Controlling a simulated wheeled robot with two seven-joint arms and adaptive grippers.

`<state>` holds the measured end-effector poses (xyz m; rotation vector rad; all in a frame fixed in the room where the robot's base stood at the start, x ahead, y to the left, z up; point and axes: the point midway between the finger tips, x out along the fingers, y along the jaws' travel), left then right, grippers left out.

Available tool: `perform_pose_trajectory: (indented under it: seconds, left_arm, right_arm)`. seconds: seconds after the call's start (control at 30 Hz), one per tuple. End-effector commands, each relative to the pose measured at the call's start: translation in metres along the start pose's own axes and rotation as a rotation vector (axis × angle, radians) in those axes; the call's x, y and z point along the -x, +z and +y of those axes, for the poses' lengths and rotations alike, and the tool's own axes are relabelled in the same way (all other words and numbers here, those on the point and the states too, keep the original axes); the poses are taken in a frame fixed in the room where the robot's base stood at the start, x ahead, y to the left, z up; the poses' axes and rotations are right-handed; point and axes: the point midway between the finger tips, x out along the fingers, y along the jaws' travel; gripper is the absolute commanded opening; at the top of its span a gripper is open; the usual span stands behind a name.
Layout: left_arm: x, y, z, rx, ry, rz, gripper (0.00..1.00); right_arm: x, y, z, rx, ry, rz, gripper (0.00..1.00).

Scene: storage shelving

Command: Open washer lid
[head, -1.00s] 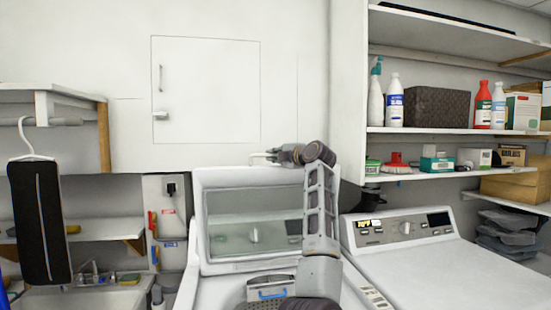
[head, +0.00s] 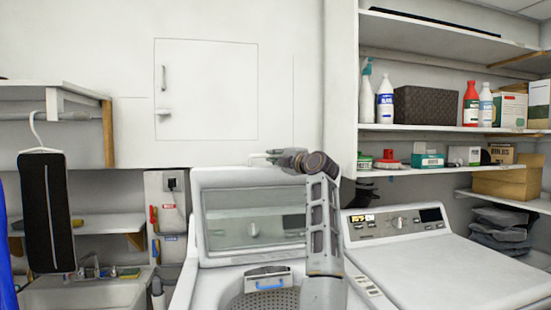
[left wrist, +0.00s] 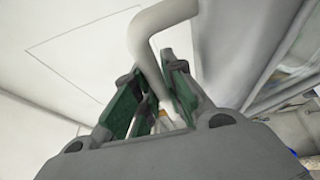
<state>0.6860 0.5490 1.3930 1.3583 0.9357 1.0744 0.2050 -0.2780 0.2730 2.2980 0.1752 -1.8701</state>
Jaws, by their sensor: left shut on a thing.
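The washer (head: 200,285) stands at the bottom middle of the head view. Its white lid (head: 215,177), with a glass window (head: 245,222), is raised and stands up over the back of the machine. The drum (head: 268,300) shows below it, with a blue-handled part (head: 268,283) at the opening. My left gripper (head: 268,157) is at the lid's top edge. In the left wrist view, my left gripper (left wrist: 155,75) has its green-padded fingers on either side of the white bent lid handle (left wrist: 160,22) and is shut on it. My right gripper is not in view.
A second white machine (head: 450,265) stands to the right. Shelves (head: 440,128) with bottles and boxes are above it. A wall cabinet (head: 205,90) is behind the washer. A sink (head: 90,292) and a hanging dark item (head: 46,210) are at the left.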

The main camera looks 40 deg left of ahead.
Motion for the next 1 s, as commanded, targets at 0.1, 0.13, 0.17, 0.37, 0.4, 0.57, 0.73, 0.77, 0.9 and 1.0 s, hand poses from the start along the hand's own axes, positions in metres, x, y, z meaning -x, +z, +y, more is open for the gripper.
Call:
perform_pose_trajectory:
  seconds: [0.1, 0.13, 0.17, 0.37, 0.4, 0.57, 0.73, 0.77, 0.9, 1.0]
  left_arm:
    - [0.0, 0.001, -0.001, -0.001, -0.001, -0.001, 0.13]
    - [0.0, 0.001, -0.001, -0.001, -0.001, -0.001, 0.17]
    - [0.0, 0.001, -0.001, -0.001, -0.001, -0.001, 0.21]
    - [0.0, 0.0, 0.0, -0.001, -0.001, -0.001, 0.22]
    - [0.0, 0.0, 0.0, 0.0, -0.001, -0.001, 0.22]
    - [0.001, 0.0, 0.0, 0.0, 0.0, -0.001, 0.22]
    - [0.008, 0.001, 0.0, 0.0, 0.0, -0.002, 0.22]
    - [0.01, 0.001, 0.0, 0.0, 0.0, -0.002, 0.22]
    - [0.022, 0.001, -0.001, -0.001, -0.001, -0.002, 0.22]
    - [0.034, 0.002, -0.001, -0.001, -0.001, -0.003, 0.22]
  right_arm:
    - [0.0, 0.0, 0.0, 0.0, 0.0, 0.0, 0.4]
    - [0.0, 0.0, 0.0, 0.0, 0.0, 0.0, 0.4]
    - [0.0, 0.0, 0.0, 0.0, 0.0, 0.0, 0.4]
    - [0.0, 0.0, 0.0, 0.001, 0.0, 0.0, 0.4]
    - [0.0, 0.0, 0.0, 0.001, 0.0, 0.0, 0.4]
    - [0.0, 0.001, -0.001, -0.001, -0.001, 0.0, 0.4]
    - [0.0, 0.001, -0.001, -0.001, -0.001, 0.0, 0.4]
    - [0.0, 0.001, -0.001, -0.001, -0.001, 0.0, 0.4]
    - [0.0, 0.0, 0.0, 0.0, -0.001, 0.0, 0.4]
    - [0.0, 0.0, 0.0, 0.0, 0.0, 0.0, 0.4]
